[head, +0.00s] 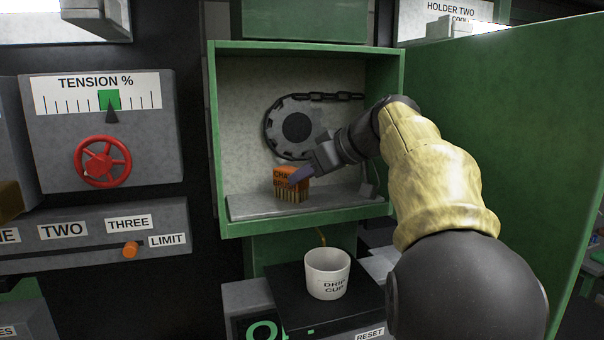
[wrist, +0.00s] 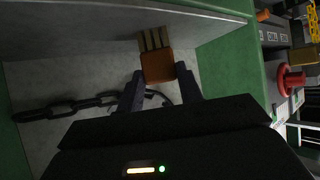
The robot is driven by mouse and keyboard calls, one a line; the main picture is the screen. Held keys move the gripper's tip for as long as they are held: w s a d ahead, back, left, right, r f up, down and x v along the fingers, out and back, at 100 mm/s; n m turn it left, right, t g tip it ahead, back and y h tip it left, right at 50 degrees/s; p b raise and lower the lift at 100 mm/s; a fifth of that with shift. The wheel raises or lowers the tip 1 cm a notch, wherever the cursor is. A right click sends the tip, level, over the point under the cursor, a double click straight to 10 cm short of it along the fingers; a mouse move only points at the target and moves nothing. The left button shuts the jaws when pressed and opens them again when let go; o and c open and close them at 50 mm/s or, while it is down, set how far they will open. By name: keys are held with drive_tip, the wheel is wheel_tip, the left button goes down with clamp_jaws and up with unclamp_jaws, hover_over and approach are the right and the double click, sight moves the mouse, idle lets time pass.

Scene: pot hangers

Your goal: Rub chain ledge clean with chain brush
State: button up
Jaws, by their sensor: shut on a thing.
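The chain brush (head: 291,186) is an orange block with pale bristles pointing down. It is inside the open green cabinet, at the left part of the grey chain ledge (head: 345,199); its bristles are at the ledge surface. My gripper (head: 304,173) reaches in from the right and is shut on the brush. In the wrist view the brush (wrist: 158,66) sits between my two fingertips (wrist: 160,84), bristles facing the ledge (wrist: 85,50). I cannot tell how hard the bristles press. The chain (head: 335,96) runs around a dark sprocket (head: 296,127) on the back wall behind my gripper.
The cabinet's green side walls and front lip (head: 305,220) bound the ledge. Its open door (head: 500,130) stands at the right, behind my arm. A white drip cup (head: 327,275) stands on a black surface below. A red handwheel (head: 102,161) is on the panel at left.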

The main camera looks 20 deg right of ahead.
drive_tip(key=shift+d+f, duration=0.1)
drive_tip(key=shift+f, duration=0.15)
drive_tip(key=shift+s+f+b, duration=0.15)
drive_tip(key=shift+s+b, duration=0.25)
drive_tip(key=shift+b, duration=0.05)
drive_tip(key=s+b, duration=0.1)
drive_tip(key=s, duration=0.2)
drive_tip(key=shift+s+r, duration=0.1)
drive_tip(key=shift+r, duration=0.1)
drive_tip(key=shift+d, duration=0.15)
drive_tip(key=shift+d+r, duration=0.2)
drive_tip(key=shift+d, duration=0.55)
drive_tip(key=shift+a, duration=0.1)
